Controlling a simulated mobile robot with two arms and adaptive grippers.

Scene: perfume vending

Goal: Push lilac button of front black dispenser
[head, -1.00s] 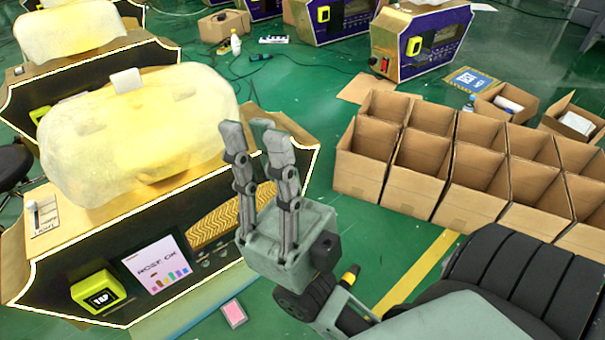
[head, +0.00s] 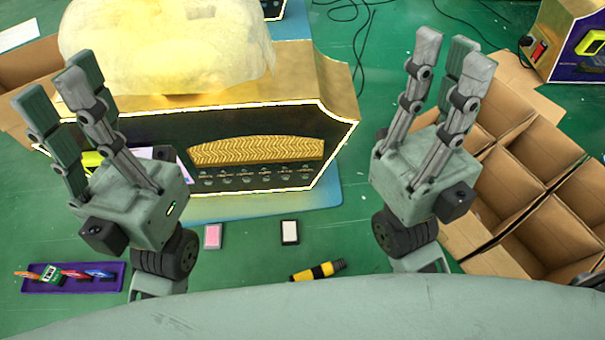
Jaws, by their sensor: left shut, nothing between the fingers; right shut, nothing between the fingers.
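The front black dispenser (head: 270,125) has a gold chevron panel, a row of small round buttons (head: 240,180) below it and a pale, lumpy top (head: 165,45). The buttons look greyish, and I cannot tell which one is lilac. My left gripper (head: 65,88) is raised in front of the dispenser's left part and hides most of its screen (head: 165,153) and yellow unit (head: 92,160). My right gripper (head: 448,65) is raised to the right of the dispenser, apart from it. Both grippers are shut and hold nothing.
Open cardboard boxes (head: 520,200) stand at the right. A pink card (head: 212,236), a white card (head: 290,232) and a yellow-black cylinder (head: 317,270) lie in front of the dispenser. A purple tray (head: 40,286) is at the lower left. Another dispenser (head: 570,45) stands at the upper right.

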